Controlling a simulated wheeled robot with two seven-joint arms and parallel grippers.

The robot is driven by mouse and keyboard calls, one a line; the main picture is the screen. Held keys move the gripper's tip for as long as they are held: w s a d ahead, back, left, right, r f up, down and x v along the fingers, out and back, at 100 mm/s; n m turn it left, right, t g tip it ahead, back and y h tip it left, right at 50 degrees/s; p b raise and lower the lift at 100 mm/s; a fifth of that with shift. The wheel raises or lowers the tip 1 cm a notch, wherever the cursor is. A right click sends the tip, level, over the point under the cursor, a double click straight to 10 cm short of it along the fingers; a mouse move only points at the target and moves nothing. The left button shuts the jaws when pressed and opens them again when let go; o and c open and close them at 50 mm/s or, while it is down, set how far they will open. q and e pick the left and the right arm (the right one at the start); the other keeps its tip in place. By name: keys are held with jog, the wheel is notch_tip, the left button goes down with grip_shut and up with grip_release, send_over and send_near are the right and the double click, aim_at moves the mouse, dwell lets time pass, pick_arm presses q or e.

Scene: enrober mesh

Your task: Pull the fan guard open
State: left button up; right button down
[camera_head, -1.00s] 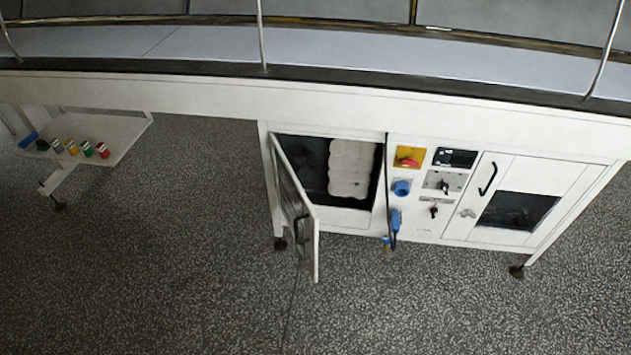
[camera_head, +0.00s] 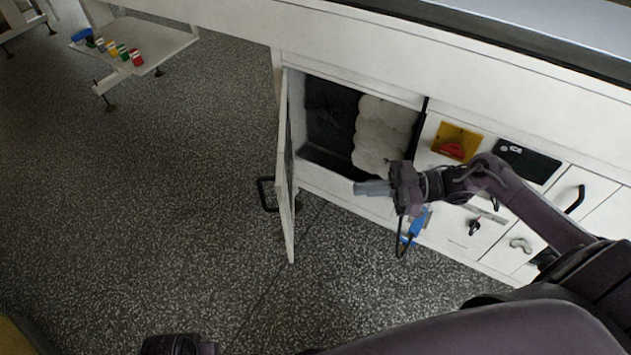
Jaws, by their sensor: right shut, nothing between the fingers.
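A white hinged panel (camera_head: 285,165) with a black handle (camera_head: 266,194), seen nearly edge-on, stands swung out at the left of the cabinet opening. A second door with a black handle (camera_head: 575,199) is at the right, partly hidden by my right arm; it looks closed. I cannot tell for certain which of the two is the fan guard. My right gripper (camera_head: 366,188) is shut and empty, in front of the opening's lower right part. It appears apart from the swung-out panel, to its right. My left gripper's fingers do not show.
The opening holds a pale lumpy block (camera_head: 382,132) in a dark interior (camera_head: 330,115). A red knob on a yellow plate (camera_head: 456,143) and a blue plug (camera_head: 415,224) with a cable are near my right arm.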

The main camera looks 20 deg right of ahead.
aim_at(284, 191)
jog(key=x, duration=1.3)
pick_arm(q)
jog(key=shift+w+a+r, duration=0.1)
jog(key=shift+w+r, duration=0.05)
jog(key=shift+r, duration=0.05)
pick_arm(e)
jog(key=shift+w+a, duration=0.15)
jog(key=shift+a, duration=0.3)
jog(key=shift+a, duration=0.1)
